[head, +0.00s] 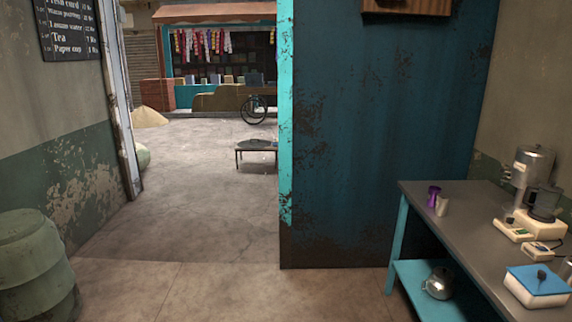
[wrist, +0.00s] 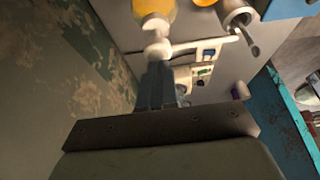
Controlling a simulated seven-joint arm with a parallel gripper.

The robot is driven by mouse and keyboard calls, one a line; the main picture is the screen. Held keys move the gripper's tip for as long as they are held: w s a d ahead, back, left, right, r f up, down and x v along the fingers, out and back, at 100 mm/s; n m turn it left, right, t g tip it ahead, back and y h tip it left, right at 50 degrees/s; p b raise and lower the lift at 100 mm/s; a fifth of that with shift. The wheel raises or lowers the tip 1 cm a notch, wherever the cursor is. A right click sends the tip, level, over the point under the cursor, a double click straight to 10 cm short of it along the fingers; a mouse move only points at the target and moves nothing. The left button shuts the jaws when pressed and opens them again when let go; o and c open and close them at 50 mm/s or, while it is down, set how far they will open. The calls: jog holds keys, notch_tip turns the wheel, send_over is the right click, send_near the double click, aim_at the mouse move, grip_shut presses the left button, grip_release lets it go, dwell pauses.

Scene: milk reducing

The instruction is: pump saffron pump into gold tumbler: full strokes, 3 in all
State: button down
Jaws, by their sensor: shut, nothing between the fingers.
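A yellow-orange bottle with a white pump top, the saffron pump (wrist: 152,9), shows at the top of the wrist view, cut off by the frame edge. Its white head (wrist: 157,47) faces my gripper. My gripper (wrist: 160,68) is shut and empty, its fingertips at or very near the pump head; I cannot tell whether they touch. A second yellow thing (wrist: 204,2) is cut off at the top edge, and I cannot tell whether it is the gold tumbler. The head view shows neither the pump nor my gripper.
On the grey counter (head: 455,212) in the head view stand a purple tumbler (head: 433,196), a pale cup (head: 442,206), a mixer (head: 540,208) and a blue-lidded box (head: 538,285). The wrist view shows a metal cup with a spoon (wrist: 236,14) and the wall (wrist: 50,70) close by.

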jog(key=shift+f, duration=1.2)
jog(key=shift+r, duration=1.4)
jog(key=shift+f, duration=0.3)
jog(key=shift+f, duration=1.05)
jog(key=shift+r, duration=1.3)
jog(key=shift+r, duration=0.15)
